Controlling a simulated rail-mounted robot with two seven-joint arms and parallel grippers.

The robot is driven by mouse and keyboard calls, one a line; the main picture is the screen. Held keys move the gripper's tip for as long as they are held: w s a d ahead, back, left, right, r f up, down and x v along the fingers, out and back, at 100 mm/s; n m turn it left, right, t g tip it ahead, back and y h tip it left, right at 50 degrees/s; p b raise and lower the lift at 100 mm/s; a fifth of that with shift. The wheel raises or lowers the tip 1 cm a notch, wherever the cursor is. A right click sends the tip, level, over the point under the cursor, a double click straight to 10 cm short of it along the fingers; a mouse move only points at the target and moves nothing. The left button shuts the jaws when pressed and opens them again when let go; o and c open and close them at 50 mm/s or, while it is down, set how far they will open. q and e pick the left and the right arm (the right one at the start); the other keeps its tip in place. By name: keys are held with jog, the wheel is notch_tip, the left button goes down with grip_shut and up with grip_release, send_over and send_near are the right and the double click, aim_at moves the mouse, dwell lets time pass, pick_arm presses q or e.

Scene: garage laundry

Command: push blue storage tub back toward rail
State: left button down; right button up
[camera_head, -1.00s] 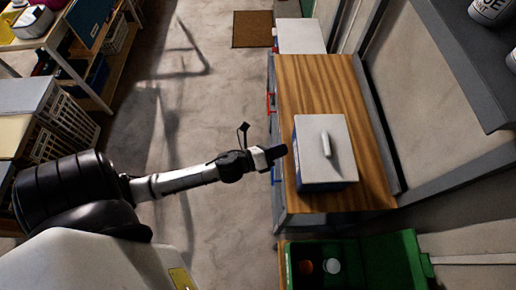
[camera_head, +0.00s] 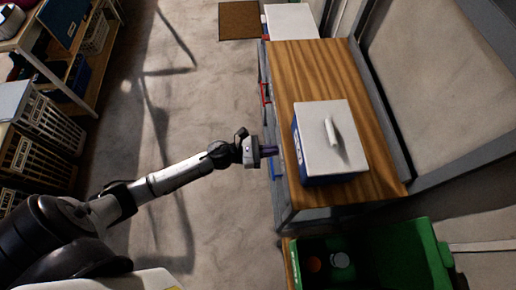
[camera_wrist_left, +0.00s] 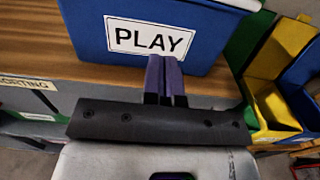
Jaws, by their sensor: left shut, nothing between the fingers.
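The blue storage tub (camera_head: 299,158) with a pale lid and a white handle sits on the wooden bench top (camera_head: 300,68), near its front part. In the left wrist view the tub (camera_wrist_left: 88,32) shows its blue front with a white label reading PLAY. My left gripper (camera_head: 271,151) is shut and empty, at the bench's front edge, pointing at the tub's front. In the left wrist view the closed fingertips (camera_wrist_left: 165,62) overlap the label's lower edge; whether they touch the tub I cannot tell. My right gripper is not in view.
A green bin (camera_head: 405,258) with small items inside stands at the near end of the bench. A grey-framed wall panel runs behind the bench. Shelving with baskets (camera_head: 52,122) stands at the left. Concrete floor (camera_head: 185,95) lies open between.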

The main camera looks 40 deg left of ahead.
aim_at(300, 148)
pick_arm(q)
jog(key=p+x, duration=0.1)
jog(key=x, duration=0.5)
jog(key=shift+w+d, duration=0.2)
jog(key=shift+d, duration=0.05)
